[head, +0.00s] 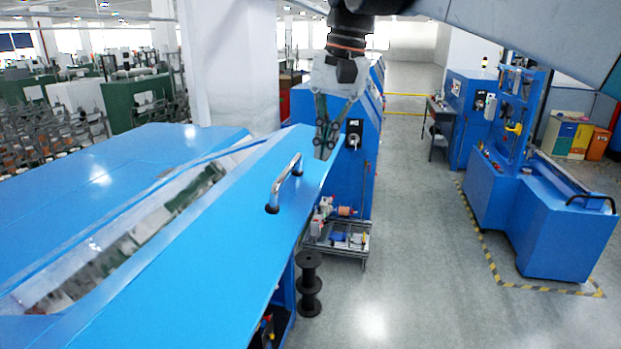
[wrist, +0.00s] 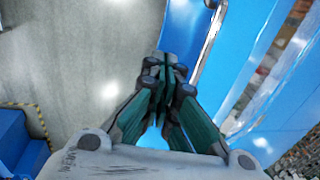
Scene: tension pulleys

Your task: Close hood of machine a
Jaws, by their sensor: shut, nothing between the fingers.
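The blue hood (head: 215,235) of the near machine spans the lower left of the head view, sloping, with a long window strip along it. I cannot tell how far open it is. A metal bar handle (head: 286,183) with dark ends stands on its outer face. My gripper (head: 325,152) points down at the hood's far right edge, beyond the handle, with its fingers together and empty. In the wrist view my gripper (wrist: 170,62) is beside the handle (wrist: 207,45) and over the hood's edge (wrist: 182,25). Whether the fingertips touch the hood is unclear.
A black spool (head: 309,285) stands on the floor right of the hood. A low cart (head: 338,240) with parts is behind it. Another blue machine (head: 550,225) stands at right inside striped floor tape. The grey floor (head: 420,270) between is clear. A white pillar (head: 232,75) rises behind.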

